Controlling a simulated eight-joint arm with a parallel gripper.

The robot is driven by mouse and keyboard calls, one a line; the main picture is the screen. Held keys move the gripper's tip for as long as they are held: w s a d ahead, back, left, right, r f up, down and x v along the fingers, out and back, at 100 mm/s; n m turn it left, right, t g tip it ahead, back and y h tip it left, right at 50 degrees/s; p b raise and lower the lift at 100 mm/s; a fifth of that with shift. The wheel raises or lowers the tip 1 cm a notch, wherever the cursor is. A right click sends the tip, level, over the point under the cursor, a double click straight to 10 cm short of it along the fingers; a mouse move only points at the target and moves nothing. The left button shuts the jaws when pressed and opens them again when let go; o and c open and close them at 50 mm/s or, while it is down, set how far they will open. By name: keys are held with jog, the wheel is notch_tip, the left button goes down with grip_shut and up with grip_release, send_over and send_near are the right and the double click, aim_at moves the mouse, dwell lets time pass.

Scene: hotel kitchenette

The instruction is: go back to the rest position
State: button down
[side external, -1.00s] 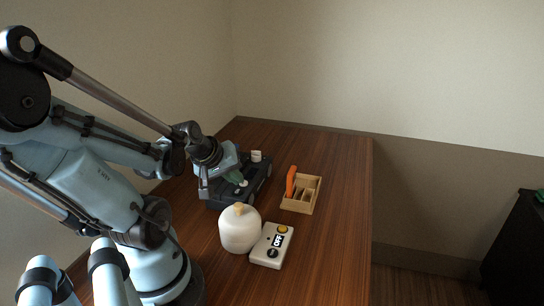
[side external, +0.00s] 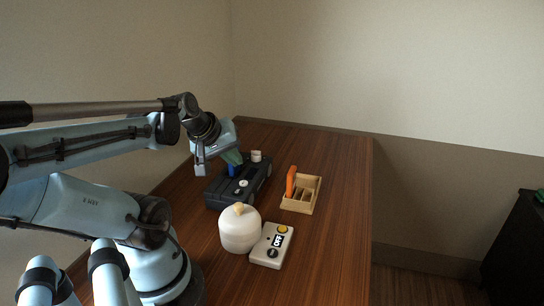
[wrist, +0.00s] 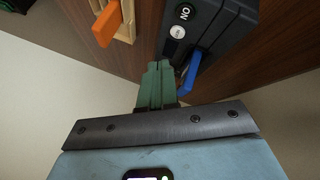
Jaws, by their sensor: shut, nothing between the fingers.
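My gripper (side external: 232,157) hangs above the back of the black box, with its green fingers pointing down. In the wrist view its green fingers (wrist: 157,72) are together with nothing between them. The black box (side external: 214,193) lies on the wooden table, with a blue lever (side external: 232,171) standing on it and a pale round knob (side external: 243,183) on its top. In the wrist view the blue lever (wrist: 191,72) is just right of the fingertips, apart from them in the picture. An "ON" label (wrist: 184,12) shows on the box.
A wooden tray (side external: 309,205) holds an orange-handled thing (side external: 291,181). A white jar (side external: 239,232) stands beside a white switch box (side external: 265,257) reading "OFF". A small white cylinder (side external: 256,156) is at the black box's far end. The table's right side (side external: 345,200) is clear.

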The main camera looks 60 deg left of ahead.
jog(key=w+d+m+h, duration=0.1)
jog(key=w+d+m, duration=0.2)
jog(key=d+m, duration=0.4)
jog(key=w+d+m+h, duration=0.2)
jog(key=w+d+m, duration=0.2)
jog(key=d+m, duration=0.3)
jog(key=d, duration=0.4)
jog(key=shift+d+r, duration=0.15)
jog(key=shift+d, duration=0.1)
